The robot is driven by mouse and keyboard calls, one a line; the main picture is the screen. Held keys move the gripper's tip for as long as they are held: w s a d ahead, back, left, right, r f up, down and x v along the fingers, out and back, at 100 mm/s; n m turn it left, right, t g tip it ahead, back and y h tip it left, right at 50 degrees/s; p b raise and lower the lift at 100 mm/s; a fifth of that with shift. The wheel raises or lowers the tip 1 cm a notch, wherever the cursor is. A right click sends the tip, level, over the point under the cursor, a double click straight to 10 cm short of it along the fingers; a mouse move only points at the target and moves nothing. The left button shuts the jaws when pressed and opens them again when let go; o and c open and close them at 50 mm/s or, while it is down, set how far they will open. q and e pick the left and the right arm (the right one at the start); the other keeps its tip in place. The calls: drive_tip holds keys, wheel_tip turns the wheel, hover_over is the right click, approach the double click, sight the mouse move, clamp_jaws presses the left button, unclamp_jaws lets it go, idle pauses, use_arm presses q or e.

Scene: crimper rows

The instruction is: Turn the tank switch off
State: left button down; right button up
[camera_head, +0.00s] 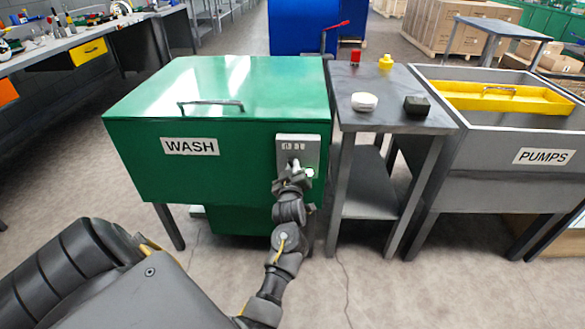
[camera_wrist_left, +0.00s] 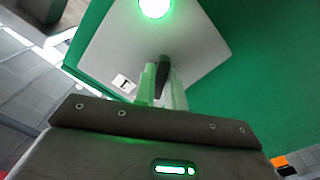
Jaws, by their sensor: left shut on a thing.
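The green tank (camera_head: 235,95) is marked WASH and has its lid down. A grey switch panel (camera_head: 312,145) is on its front right, with small markings along the top. My left gripper (camera_head: 293,168) is at this panel and hides part of it. In the left wrist view, the gripper (camera_wrist_left: 160,88) is shut on the black switch lever (camera_wrist_left: 163,68), between its pale fingers. A round green lamp (camera_wrist_left: 155,6) on the panel (camera_wrist_left: 110,45) is lit. A small white label with an "I" mark (camera_wrist_left: 123,83) sits beside the lever. My right gripper is not in view.
A grey side table (camera_head: 385,90) stands right of the tank with a white puck (camera_head: 364,102), a black block (camera_head: 417,105), and red and yellow items. A grey PUMPS basin (camera_head: 480,170) is further right. A tool bench (camera_head: 65,40) is at upper left.

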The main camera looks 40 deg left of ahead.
use_arm(q)
drive_tip(key=shift+f, duration=0.1)
drive_tip(key=c, duration=1.5)
unclamp_jaws()
drive_tip(key=shift+o, duration=0.2)
